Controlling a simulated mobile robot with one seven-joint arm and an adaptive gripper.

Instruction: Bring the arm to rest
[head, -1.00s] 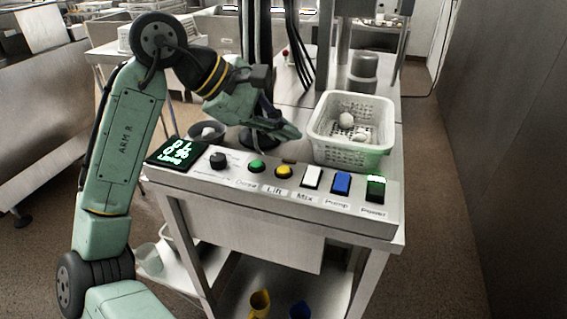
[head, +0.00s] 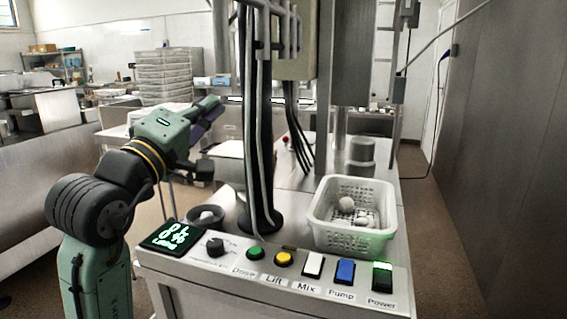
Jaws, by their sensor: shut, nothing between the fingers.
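My gripper (head: 208,106) is at the upper left in the head view, at the end of my green arm. It is raised to the left of the dark column and points away toward the back. Its fingers look closed together, with nothing held. It is clear of the control panel and the basket.
A control panel (head: 262,271) with a lit display (head: 174,235), a knob and several buttons runs along the machine's front. A white perforated basket (head: 352,240) holding pale round items stands at right. A dark column (head: 258,150) with cables rises mid-view. A metal wall (head: 500,150) is at right.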

